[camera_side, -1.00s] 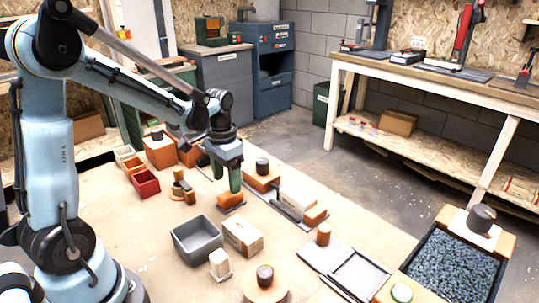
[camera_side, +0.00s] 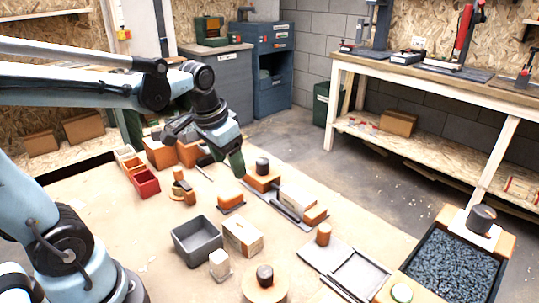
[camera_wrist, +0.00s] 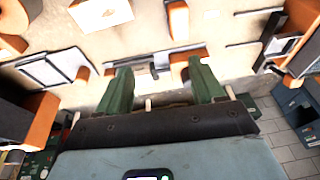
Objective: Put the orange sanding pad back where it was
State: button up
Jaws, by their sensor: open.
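A small orange block on a thin dark base, which looks like the sanding pad (camera_side: 231,198), sits flat on the tan bench top in the side view, behind the grey bin. My gripper (camera_side: 207,155) is up and behind it, apart from it, tilted. In the wrist view my gripper (camera_wrist: 160,68) shows its two green fingers spread wide, with nothing held between them. Several orange parts show beyond the fingers there; I cannot tell which is the pad.
A grey bin (camera_side: 197,241) and a pale wooden block (camera_side: 243,237) stand in front. An orange block with a dark knob (camera_side: 262,176) and a grey rail with a pale block (camera_side: 297,199) lie to the right. Red bins (camera_side: 146,184) stand at the left.

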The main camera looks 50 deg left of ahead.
jog(key=s+d+t, duration=0.3)
jog(key=d+t, duration=0.1)
jog(key=d, duration=0.1)
jog(key=shift+s+d+f+h, duration=0.25)
jog(key=shift+d+f+h, duration=0.05)
jog(key=shift+f, duration=0.1)
dwell(1.0)
